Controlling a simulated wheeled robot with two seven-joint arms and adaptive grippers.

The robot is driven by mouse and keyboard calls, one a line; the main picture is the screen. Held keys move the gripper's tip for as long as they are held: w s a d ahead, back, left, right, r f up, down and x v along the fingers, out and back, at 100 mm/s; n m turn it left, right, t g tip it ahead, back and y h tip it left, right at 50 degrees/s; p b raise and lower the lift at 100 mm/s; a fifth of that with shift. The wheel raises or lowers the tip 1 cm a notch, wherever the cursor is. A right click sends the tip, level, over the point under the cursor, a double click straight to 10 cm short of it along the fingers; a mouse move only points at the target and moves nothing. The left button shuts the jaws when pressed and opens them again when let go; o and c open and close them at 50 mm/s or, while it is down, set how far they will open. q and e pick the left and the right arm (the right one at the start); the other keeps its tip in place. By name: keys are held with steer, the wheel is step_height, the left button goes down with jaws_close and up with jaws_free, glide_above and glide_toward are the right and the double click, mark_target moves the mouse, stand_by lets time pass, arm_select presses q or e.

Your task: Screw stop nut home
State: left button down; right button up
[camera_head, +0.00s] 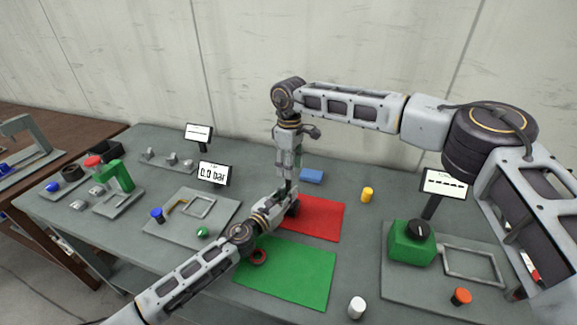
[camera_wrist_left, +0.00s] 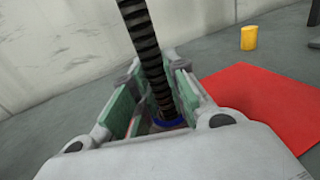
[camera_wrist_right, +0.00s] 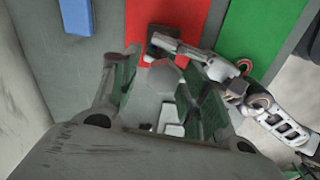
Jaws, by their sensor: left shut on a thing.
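My left gripper (camera_head: 287,202) is low over the red mat (camera_head: 318,222), beside a small dark block (camera_head: 294,209). In the left wrist view its fingers (camera_wrist_left: 158,108) are around a dark threaded rod (camera_wrist_left: 146,50) near a blue ring (camera_wrist_left: 168,123) at the rod's foot. My right gripper (camera_head: 288,172) points down above the left one, in line with the rod. In the right wrist view its fingers (camera_wrist_right: 162,90) stand apart, with a pale grey six-sided piece (camera_wrist_right: 166,76), perhaps the stop nut, between them. Whether they grip it is unclear.
A dark red ring (camera_head: 258,257) lies on the green mat (camera_head: 300,280). A blue block (camera_head: 312,176) and a yellow cylinder (camera_head: 367,194) stand behind and right. A green box with a black knob (camera_head: 409,247) stands right. A display reading 0.0 bar (camera_head: 213,174) stands left.

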steer(key=shift+s+a, duration=0.1)
steer(key=shift+r, duration=2.2)
